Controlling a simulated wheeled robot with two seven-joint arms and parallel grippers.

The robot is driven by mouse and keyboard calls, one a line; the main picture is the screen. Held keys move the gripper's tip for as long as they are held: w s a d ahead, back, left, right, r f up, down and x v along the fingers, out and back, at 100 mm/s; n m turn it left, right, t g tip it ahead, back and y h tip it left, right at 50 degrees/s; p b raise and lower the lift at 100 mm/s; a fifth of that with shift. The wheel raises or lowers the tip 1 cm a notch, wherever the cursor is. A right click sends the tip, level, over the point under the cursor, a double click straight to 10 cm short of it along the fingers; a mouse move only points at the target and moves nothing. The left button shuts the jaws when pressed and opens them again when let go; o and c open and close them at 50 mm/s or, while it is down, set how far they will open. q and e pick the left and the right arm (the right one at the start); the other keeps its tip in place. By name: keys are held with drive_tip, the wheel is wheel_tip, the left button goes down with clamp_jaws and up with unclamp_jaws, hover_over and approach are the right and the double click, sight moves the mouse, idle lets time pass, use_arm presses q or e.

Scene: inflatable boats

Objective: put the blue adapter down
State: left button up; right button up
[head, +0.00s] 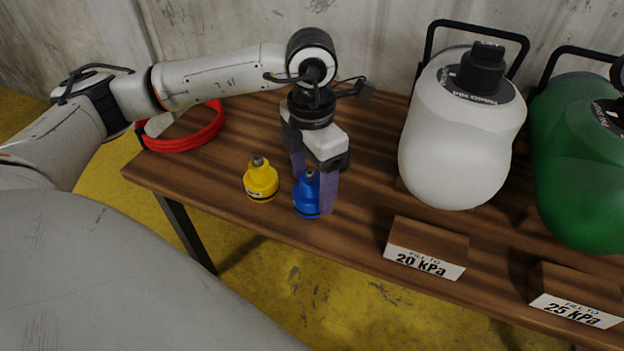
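The blue adapter (306,196) is near the front edge of the wooden table, right of the yellow adapter (261,180). My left gripper (314,190) points down over the blue adapter, with its purple-grey fingers on either side of it. The near finger covers part of the adapter's right side. The adapter is upright and its base appears at table level; I cannot tell whether it touches the wood. Whether the fingers press on it is not clear from this angle. My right gripper is not in view.
A red hose coil (184,132) lies at the table's left end. A white tank (455,140) and a green tank (580,165) stand to the right. Wooden blocks labelled 20 kPa (427,246) and 25 kPa (577,293) sit before them. Bare table (365,190) lies right of the gripper.

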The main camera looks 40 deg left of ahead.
use_arm(q)
drive_tip(key=shift+r, duration=0.2)
wheel_tip(320, 180, up, 11)
drive_tip(key=p, duration=0.3)
drive_tip(key=shift+f, duration=0.2)
drive_tip(key=shift+s+r, duration=0.1)
drive_tip(key=shift+r, duration=0.6)
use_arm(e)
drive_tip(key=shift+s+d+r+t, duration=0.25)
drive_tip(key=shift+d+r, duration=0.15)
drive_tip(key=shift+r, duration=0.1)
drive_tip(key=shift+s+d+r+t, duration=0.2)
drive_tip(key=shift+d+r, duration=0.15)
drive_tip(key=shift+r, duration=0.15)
